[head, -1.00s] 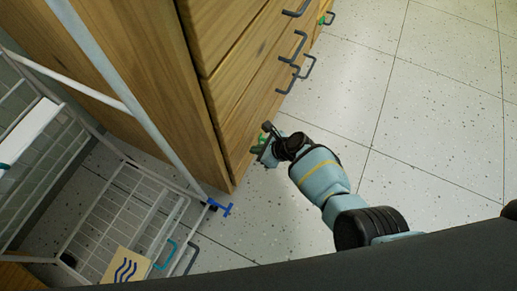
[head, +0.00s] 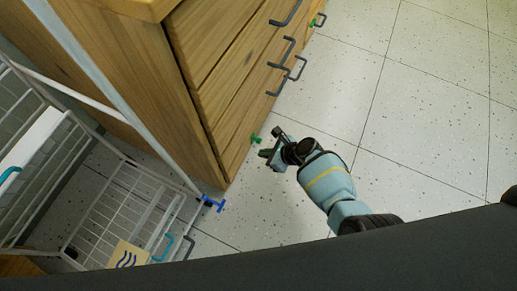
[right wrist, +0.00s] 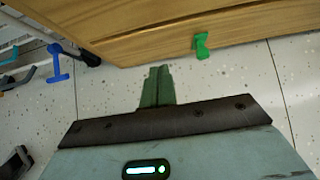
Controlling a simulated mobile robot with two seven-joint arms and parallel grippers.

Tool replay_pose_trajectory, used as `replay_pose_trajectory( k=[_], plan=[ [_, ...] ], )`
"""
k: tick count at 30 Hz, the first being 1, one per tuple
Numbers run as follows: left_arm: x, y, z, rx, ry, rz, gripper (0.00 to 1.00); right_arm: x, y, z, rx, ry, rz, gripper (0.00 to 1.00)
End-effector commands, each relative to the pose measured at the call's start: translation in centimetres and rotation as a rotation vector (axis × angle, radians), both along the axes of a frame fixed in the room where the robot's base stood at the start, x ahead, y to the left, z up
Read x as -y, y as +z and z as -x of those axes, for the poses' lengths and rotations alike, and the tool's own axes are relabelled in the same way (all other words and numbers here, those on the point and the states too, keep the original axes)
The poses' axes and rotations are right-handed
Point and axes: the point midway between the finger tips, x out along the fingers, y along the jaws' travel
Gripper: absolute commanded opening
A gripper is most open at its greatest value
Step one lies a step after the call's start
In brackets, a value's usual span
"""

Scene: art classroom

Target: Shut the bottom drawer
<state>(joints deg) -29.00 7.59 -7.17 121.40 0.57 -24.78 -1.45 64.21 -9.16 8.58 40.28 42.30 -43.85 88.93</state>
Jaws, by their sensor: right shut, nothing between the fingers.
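The wooden drawer cabinet (head: 130,75) stands at upper left in the head view, with dark bar handles on its front. Its lowest drawer front (head: 236,140) looks about flush with the fronts above, with no clear gap in view. A small green piece (head: 255,139) sticks out low on the front; it also shows in the right wrist view (right wrist: 201,46). My right gripper (head: 267,152) is low in front of the cabinet, just off its face. In the right wrist view its green fingers (right wrist: 157,86) are together and empty, pointing at the wood. My left gripper is not in view.
A white wire rack (head: 125,205) with a blue clip (head: 213,203) stands left of the cabinet. A card with wavy blue lines (head: 128,256) lies at its front. Speckled floor tiles (head: 430,130) are clear to the right.

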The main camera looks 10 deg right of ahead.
Motion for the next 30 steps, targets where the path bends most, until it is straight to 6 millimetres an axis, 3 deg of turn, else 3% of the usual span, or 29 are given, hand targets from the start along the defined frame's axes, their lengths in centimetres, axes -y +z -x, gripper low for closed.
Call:
replay_pose_trajectory(
  k=[3, 12, 30],
  plan=[
    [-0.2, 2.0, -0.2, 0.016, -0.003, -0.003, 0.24, 1.3, 2.0, 0.8, 0.002, -0.001, 0.002, 0.00],
    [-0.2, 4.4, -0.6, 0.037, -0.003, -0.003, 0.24, 3.6, 4.3, 2.3, 0.001, -0.001, 0.003, 0.00],
    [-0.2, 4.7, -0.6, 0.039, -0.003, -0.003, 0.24, 4.1, 4.4, 2.8, -0.002, 0.002, 0.006, 0.00]
  ],
)
